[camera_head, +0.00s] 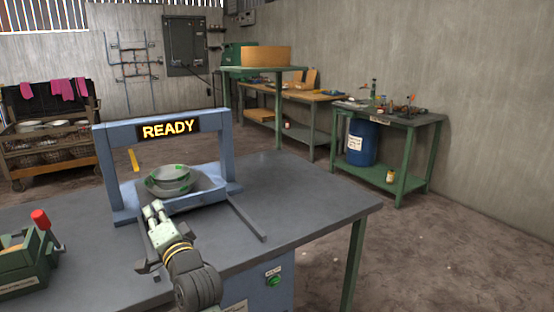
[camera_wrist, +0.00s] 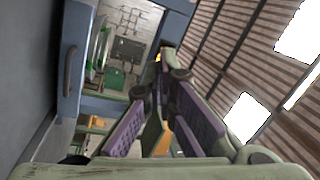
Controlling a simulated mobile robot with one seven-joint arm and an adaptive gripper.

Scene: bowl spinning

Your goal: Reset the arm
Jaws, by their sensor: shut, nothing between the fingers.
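My gripper (camera_head: 153,209) is in front of the blue machine frame, over the grey table (camera_head: 305,190). Its fingers are shut with nothing between them. In the wrist view the two fingers (camera_wrist: 160,75) come together near the middle, with purple pads facing inward. A grey bowl with green marks (camera_head: 169,184) sits in the machine under its crossbar, just beyond my fingertips. In the wrist view, a green and grey edge at upper left may be the bowl, but I cannot tell.
The blue frame (camera_head: 231,150) carries a lit READY sign (camera_head: 168,129). A rail (camera_head: 246,218) lies on the table to its right. A green device with a red knob (camera_head: 40,219) stands at left. A green button (camera_head: 273,281) is on the front panel. The right tabletop is clear.

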